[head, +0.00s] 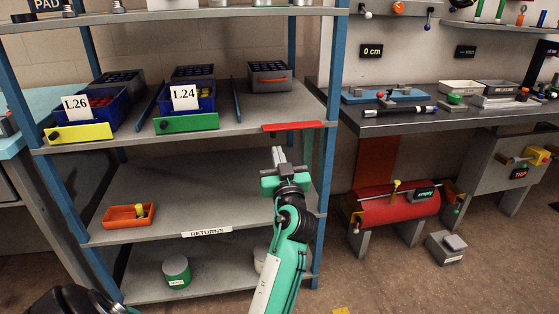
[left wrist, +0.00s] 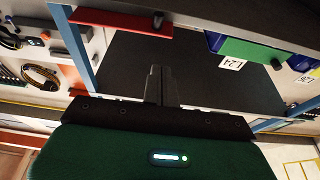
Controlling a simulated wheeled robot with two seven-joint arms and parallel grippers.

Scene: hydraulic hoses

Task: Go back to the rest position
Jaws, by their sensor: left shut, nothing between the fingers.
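My left gripper (head: 279,156) is on a green and white arm in front of the right part of the blue-posted shelf rack. Its two fingers point up and lie together, with nothing between them. In the left wrist view the fingers (left wrist: 161,84) also show closed side by side. The gripper is just below the shelf edge with the red strip (head: 293,126), and no contact with the rack can be seen. My right gripper is not in view.
Blue bins L26 (head: 91,105) and L24 (head: 188,99) stand on the upper shelf (head: 242,124). An orange tray (head: 129,216) sits on the returns shelf (head: 165,232). A workbench (head: 440,119) and a red drum (head: 397,207) stand at right. Open floor (head: 385,285) shows at lower right.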

